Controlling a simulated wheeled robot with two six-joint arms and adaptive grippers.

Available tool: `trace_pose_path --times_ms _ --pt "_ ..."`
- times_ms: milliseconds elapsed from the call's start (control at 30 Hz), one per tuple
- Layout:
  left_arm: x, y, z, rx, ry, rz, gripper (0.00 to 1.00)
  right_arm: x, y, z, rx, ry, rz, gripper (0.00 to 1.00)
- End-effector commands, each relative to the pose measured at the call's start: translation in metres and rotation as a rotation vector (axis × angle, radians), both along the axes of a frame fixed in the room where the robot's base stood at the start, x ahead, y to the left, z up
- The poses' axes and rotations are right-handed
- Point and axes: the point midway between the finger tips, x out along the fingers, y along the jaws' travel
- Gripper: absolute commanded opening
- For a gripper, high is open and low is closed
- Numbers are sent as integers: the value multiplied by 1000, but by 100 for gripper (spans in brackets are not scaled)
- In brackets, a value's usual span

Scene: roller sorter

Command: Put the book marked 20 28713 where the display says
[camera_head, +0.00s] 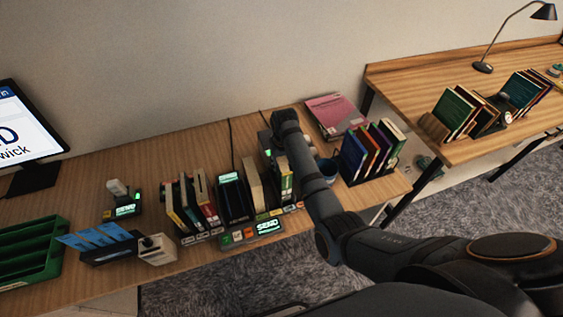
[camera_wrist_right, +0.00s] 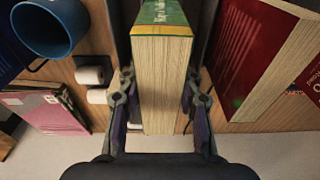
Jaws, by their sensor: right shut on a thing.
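In the right wrist view my right gripper (camera_wrist_right: 158,92) is shut on a thick book (camera_wrist_right: 160,75), one finger on each side. The book has cream page edges and a green and yellow end; its label number cannot be read. In the head view a green and yellow book (camera_head: 285,178) shows beside my right arm and looks like the same one; my right fingers are hidden there. A small lit display (camera_head: 268,226) at the table front appears to read "SEND". My left gripper is not in view.
Racks of upright books (camera_head: 192,200) and a dark slotted unit (camera_head: 232,200) stand left of my arm. A coloured book row (camera_head: 372,152) stands right of it. A blue mug (camera_wrist_right: 48,28) is close by. A green tray (camera_head: 30,250) is at far left.

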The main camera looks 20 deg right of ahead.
Motion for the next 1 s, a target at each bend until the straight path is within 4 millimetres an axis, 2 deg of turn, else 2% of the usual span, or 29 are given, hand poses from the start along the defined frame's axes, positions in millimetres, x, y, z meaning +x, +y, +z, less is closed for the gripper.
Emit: trace_pose_path --times_ms 700,733,900,1000 --pt "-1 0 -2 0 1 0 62 1 0 -11 0 -2 0 0" --pt "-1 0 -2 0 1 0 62 1 0 -10 0 -2 0 39" --pt "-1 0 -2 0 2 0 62 0 0 -10 0 -1 0 62" --pt "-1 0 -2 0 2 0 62 0 0 -11 0 -1 0 62"
